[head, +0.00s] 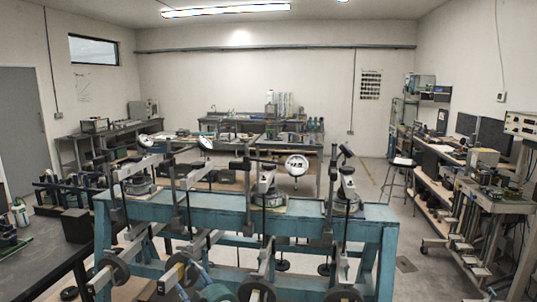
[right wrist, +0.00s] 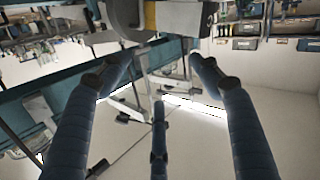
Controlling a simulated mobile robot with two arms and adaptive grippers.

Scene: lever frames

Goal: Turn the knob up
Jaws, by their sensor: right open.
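A blue steel bench (head: 215,208) carries several lever frames with grey uprights and a white round dial (head: 297,165). I cannot tell which part is the knob. Round dark discs (head: 110,272) sit on the arms low at the front of the bench. My right gripper (right wrist: 160,78) shows in the right wrist view with its dark, ribbed fingers spread and nothing between them. Beyond its fingertips is a grey part with a yellow scale strip (right wrist: 150,14). I cannot make out the right gripper clearly in the head view. My left gripper is not seen.
A dark table (head: 40,262) with small devices stands at the left. A shelf bench with instruments (head: 480,190) runs along the right wall, with a stool (head: 398,180) beside it. The floor (head: 425,255) between the blue bench and the right shelves is mostly clear.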

